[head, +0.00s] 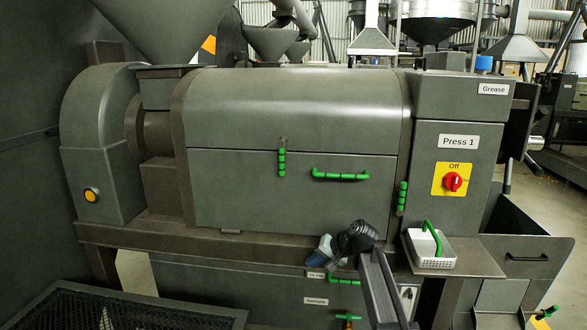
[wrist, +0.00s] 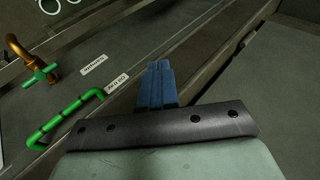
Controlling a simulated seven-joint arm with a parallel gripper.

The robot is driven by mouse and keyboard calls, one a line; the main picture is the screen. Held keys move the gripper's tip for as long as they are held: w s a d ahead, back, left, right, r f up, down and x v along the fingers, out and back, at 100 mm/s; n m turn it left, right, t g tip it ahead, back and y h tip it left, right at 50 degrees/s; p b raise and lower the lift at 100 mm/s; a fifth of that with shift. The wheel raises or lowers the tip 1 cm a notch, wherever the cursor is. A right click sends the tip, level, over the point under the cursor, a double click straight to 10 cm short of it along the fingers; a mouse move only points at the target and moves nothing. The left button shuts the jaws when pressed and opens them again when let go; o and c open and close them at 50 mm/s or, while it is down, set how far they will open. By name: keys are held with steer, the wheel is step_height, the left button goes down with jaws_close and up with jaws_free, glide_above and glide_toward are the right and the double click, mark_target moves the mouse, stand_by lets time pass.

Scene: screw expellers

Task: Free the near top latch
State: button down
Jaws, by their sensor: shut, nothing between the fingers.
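The press has a rounded top cover (head: 300,95) above a flat front panel (head: 250,200). One green latch (head: 282,162) stands upright at the seam between cover and panel. Another green latch (head: 402,197) stands upright at the panel's right edge. The frames do not name either as the near top latch. A green bar handle (head: 340,174) lies across the panel between them. My gripper (head: 317,266) is low in front of the machine, below the panel and apart from both latches. In the wrist view its blue fingers (wrist: 157,84) are together and empty; neither latch shows there.
A lower green handle (wrist: 65,120) and a green valve lever (wrist: 40,77) on a brass pipe are left of my fingers in the wrist view. A white basket (head: 432,249) sits on the right shelf (head: 475,262). A red switch (head: 453,182) is on the right cabinet.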

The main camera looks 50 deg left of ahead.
steer(key=s+a+r+n+g+y, duration=0.15)
steer(key=s+a+r, duration=0.35)
steer(key=r, duration=0.9)
steer(key=s+a+r+n+t, duration=0.15)
steer(key=a+r, duration=0.45)
steer(key=r, duration=0.9)
steer(key=w+d+r+h, duration=0.1)
steer(key=w+d+r, duration=0.1)
steer(key=w+r, duration=0.1)
steer(key=w+d+r+n+t, duration=0.1)
steer(key=w+d+r, duration=0.2)
steer(key=w, duration=0.2)
steer(key=w+d+r+h, duration=0.1)
steer(key=w+d+r, duration=0.1)
steer(key=w+d, duration=0.1)
steer(key=shift+w+r+h, duration=0.35)
steer(key=shift+w+r, duration=0.05)
steer(key=shift+w, duration=0.2)
